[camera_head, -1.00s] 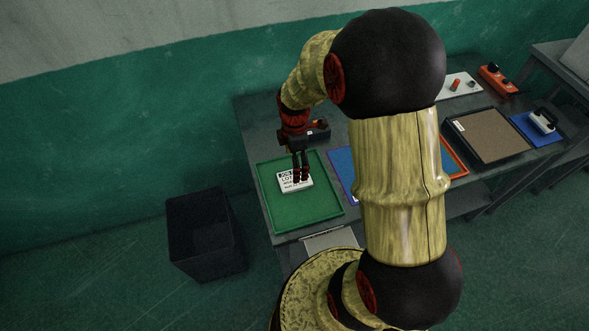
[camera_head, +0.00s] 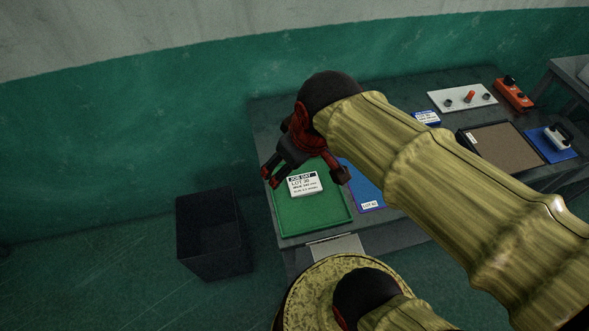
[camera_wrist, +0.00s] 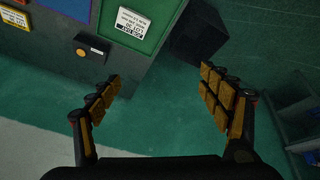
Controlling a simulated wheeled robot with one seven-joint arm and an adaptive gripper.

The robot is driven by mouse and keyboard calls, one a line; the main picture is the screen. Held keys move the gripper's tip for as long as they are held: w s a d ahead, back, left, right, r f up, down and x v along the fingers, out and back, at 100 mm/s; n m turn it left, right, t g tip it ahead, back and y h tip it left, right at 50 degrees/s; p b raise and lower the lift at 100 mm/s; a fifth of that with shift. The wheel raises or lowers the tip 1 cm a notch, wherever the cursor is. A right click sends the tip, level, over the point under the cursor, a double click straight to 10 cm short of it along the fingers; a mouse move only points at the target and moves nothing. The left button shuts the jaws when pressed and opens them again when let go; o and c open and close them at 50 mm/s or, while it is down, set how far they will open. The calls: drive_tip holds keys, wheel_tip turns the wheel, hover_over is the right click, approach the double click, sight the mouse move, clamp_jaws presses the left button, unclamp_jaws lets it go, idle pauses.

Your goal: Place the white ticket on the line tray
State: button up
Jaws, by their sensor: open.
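The white ticket (camera_head: 302,184), with a dark header and printed lines, lies flat on the green tray (camera_head: 315,219) at the left end of the bench. The ticket also shows in the wrist view (camera_wrist: 131,24), at the top on the green tray (camera_wrist: 158,9). Which tray is the line tray is not marked. My gripper (camera_head: 306,177) is open and empty, its fingers spread wide. In the head view it overlaps the back of the green tray; its height is unclear. In the wrist view my gripper (camera_wrist: 162,80) is apart from the ticket, with floor between the fingers.
A blue tray (camera_head: 366,188) with a label lies right of the green one. A blue-and-white card (camera_head: 427,118), a white panel (camera_head: 452,97), a dark-rimmed brown tray (camera_head: 508,150) and a red control box (camera_head: 512,93) lie farther right. A dark bin (camera_head: 212,236) stands on the floor at left.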

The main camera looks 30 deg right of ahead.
drive_tip(key=s+m, duration=0.1)
drive_tip(key=s+a+r+m, duration=0.1)
drive_tip(key=s+t, duration=0.1)
drive_tip(key=shift+s+a+r+m, duration=0.3)
drive_tip(key=shift+s+m, duration=0.05)
drive_tip(key=shift+m, duration=0.05)
drive_tip(key=shift+f+b, duration=1.2)
